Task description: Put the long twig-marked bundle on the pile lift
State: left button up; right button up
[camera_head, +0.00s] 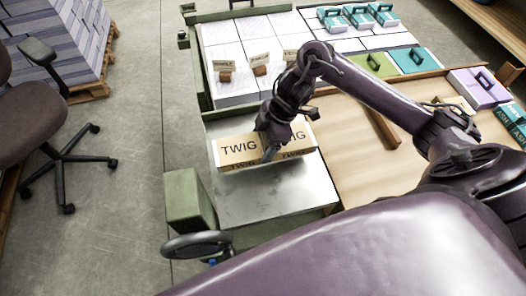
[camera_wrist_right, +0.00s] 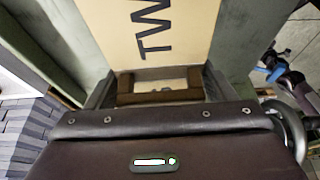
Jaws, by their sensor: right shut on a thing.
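The long bundle (camera_head: 238,149) is tan and white with "TWIG" printed in black on its top and side. It lies level over the bare metal plate (camera_head: 270,196) of the green-framed pile lift (camera_head: 186,200). I cannot tell whether it touches the plate. My right gripper (camera_head: 271,150) comes down on the middle of the bundle and is shut on it. In the right wrist view the bundle (camera_wrist_right: 190,28) fills the top, with a brown handle-like bar (camera_wrist_right: 160,97) between the fingers. My left gripper is not in view.
Behind stand white paper stacks (camera_head: 225,50) with small tags. Teal cases (camera_head: 383,14), a green case (camera_head: 374,64) and a purple case (camera_head: 478,86) lie to the right. A wooden board (camera_head: 350,150) adjoins the plate. A handwheel (camera_head: 197,245) projects in front; a chair (camera_head: 40,115) stands left.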

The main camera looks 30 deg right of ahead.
aim_at(263, 150)
jog(key=shift+f, duration=0.3)
notch_tip(263, 150, down, 3)
jog(key=shift+f+b, duration=0.2)
jog(key=shift+b, duration=0.1)
jog(key=shift+f, duration=0.2)
jog(key=shift+f, duration=0.15)
jog(key=o, duration=1.3)
jog(key=shift+c, duration=0.2)
